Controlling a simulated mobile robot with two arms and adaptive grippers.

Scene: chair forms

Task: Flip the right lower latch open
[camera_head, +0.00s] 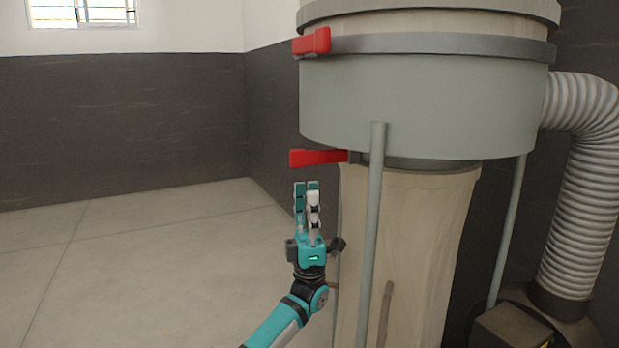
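A lower red latch (317,157) sticks out to the left, roughly level, from the band under the grey-green drum (420,105). An upper red latch (312,41) sits on the grey band at the drum's top left. My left gripper (306,187) points upward just below the lower latch in the picture, with a small visible gap and nothing seen between its fingers. The two fingers appear close together, but the viewing angle hides how far apart they are. My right gripper is not in view.
A beige bag (420,250) hangs below the drum. Grey support posts (370,240) stand in front of and beside it. A ribbed grey hose (585,180) curves down on the right to a dark box (510,327). The tiled floor (150,260) at left is clear.

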